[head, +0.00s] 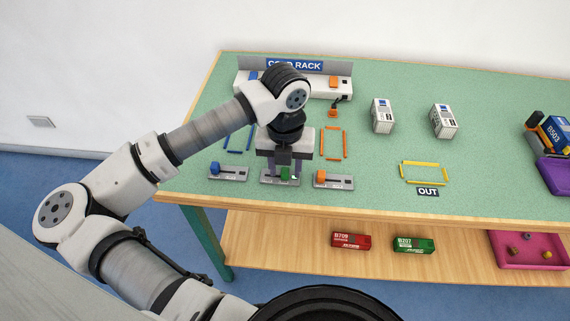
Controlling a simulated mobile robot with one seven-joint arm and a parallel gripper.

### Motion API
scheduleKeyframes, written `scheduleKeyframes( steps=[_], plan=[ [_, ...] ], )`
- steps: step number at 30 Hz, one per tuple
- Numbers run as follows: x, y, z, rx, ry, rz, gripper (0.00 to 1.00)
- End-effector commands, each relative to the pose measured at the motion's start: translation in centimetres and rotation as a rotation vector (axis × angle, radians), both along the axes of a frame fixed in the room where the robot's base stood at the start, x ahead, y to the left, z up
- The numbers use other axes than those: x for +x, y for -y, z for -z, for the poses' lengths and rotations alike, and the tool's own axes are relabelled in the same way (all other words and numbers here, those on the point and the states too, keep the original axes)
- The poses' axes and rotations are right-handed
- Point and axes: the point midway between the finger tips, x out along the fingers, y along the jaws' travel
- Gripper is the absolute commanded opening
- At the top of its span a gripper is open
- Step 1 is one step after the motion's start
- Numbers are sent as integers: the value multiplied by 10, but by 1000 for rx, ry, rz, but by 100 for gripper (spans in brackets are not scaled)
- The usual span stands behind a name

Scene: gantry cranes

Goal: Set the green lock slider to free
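The green lock slider (286,174) is a small green knob on a grey plate (268,180). The plate lies near the front edge of the table, between two similar plates. My gripper (284,170) points down over the green knob, with its fingers right at it. The gripper hides part of the knob and its plate. I cannot tell whether the fingers touch or clasp the knob. Any markings on the plate are too small to read.
A blue slider (215,169) sits to the left and an orange slider (320,175) to the right, both close. Behind are orange (345,143) and blue outlines and a rack (345,88). Two white boxes (382,116) (444,121) stand to the right, near a yellow outline (425,182).

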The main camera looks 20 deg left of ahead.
Motion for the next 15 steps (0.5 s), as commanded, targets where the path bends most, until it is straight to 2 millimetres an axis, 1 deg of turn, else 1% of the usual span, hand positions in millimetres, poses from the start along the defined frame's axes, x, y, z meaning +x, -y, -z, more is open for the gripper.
scheduleKeyframes(
  steps=[4,5,13,15],
  plan=[
    [0,0,0,0,0,0,38],
    [0,0,0,0,0,0,36],
    [0,0,0,0,0,0,0],
    [0,0,0,0,0,0,0]
  ],
)
